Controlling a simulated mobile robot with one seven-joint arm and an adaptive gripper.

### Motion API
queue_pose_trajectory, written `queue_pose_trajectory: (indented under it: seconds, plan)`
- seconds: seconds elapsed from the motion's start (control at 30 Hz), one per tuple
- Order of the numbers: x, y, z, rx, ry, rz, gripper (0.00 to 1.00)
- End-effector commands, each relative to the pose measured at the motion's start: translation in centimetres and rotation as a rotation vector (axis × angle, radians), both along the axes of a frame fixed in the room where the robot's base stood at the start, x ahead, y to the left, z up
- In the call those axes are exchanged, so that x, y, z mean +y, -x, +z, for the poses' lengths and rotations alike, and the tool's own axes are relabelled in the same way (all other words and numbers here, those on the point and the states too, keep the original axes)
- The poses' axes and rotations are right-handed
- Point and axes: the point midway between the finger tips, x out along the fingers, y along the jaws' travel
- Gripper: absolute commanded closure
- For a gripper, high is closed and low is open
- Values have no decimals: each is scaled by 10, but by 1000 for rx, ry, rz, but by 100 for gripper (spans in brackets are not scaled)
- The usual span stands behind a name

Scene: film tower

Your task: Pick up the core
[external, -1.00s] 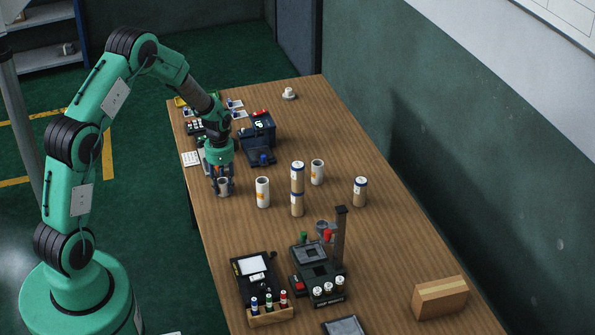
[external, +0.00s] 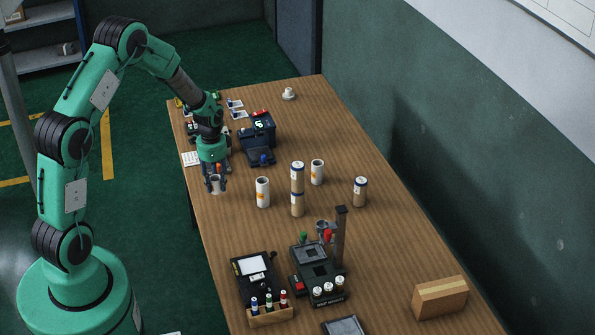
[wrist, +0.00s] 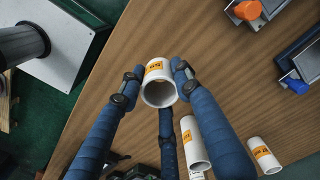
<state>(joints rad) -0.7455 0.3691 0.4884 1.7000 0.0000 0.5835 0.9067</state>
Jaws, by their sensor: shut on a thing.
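My gripper (external: 215,184) is near the left edge of the wooden table, shut on a short white tube, the core (external: 215,185). In the wrist view, the fingers of my gripper (wrist: 155,82) press on both sides of the core (wrist: 158,93), which has an orange label and an open hollow end. The core seems raised a little above the table; the gap is hard to judge. A second white core (external: 263,192) stands to the right of my gripper, and a third (external: 317,172) stands farther right.
A dark blue machine (external: 259,143) is behind my gripper. Dark devices (external: 318,270) and a cardboard box (external: 440,298) occupy the near end. The right middle of the table is clear.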

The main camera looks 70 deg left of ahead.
Motion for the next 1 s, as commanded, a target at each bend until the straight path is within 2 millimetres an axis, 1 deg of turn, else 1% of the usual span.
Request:
queue_pose_trajectory:
  seconds: [0.03,0.2,0.4,0.5,0.7,1.0]
  plan:
    - [-7,9,3,1,2,0,90]
    - [-31,35,6,1,1,0,90]
    - [-55,64,9,1,1,0,90]
    - [-65,74,10,1,1,0,90]
    - [-77,88,11,1,1,0,90]
    - [-80,92,11,0,0,0,90]
